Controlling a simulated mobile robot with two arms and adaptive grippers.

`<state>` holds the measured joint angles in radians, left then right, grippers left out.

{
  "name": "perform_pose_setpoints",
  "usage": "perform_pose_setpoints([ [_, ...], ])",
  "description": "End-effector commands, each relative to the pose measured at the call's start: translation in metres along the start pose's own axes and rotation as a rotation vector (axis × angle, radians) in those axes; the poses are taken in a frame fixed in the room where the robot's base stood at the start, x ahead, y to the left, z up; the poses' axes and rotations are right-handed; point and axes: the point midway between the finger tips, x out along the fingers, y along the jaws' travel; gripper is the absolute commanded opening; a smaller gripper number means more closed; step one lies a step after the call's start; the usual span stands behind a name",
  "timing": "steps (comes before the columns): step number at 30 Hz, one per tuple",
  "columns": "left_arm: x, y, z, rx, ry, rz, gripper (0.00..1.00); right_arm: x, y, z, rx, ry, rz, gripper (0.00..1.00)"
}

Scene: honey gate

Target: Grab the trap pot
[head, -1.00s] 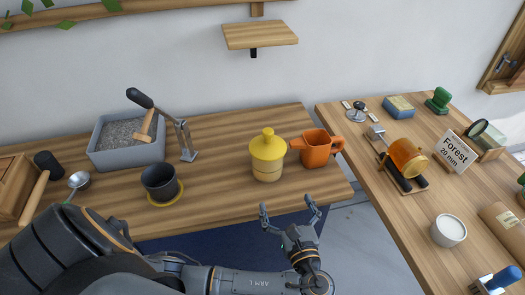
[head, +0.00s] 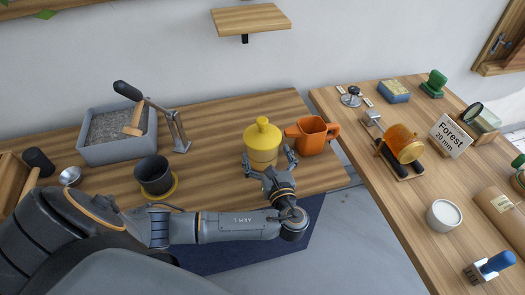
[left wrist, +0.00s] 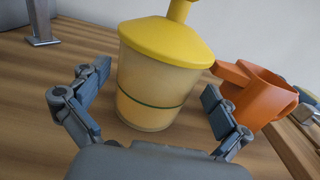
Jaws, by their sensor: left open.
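The trap pot (head: 262,145), a pale tub with a yellow knobbed lid, stands upright on the left wooden table. My left gripper (head: 268,160) is open at its near side, with one finger to each side of it. In the left wrist view the trap pot (left wrist: 152,85) stands between the two open fingers, with a gap visible at the left finger. A thin dark green line runs around its body. I cannot tell whether the right finger touches it. My right gripper is not in view.
An orange jug (head: 312,136) stands close to the right of the pot, its spout toward it. A dark cup (head: 155,175) on a yellow ring and a grey bin (head: 118,146) are further left. A second table (head: 400,215) with several items stands at the right.

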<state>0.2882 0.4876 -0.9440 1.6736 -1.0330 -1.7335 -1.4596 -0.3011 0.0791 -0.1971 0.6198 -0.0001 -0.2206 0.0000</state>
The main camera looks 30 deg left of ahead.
Motion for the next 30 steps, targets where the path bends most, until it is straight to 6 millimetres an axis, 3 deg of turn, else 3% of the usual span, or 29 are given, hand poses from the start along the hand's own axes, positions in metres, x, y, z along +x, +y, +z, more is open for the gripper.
perform_pose_setpoints([
  [6,0.03,0.002,0.001,0.002,-0.001,0.0,1.0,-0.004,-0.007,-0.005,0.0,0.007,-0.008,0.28],
  [14,0.033,0.002,0.0,0.001,0.001,0.0,1.0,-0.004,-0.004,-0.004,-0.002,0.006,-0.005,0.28],
  [17,0.033,0.002,0.0,0.001,0.001,0.0,0.84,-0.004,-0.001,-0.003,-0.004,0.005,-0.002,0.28],
  [25,0.033,0.002,-0.001,0.002,0.001,0.0,0.29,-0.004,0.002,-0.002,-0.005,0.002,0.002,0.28],
  [30,0.033,0.002,0.001,0.0,-0.001,0.0,0.29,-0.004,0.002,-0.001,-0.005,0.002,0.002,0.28],
])
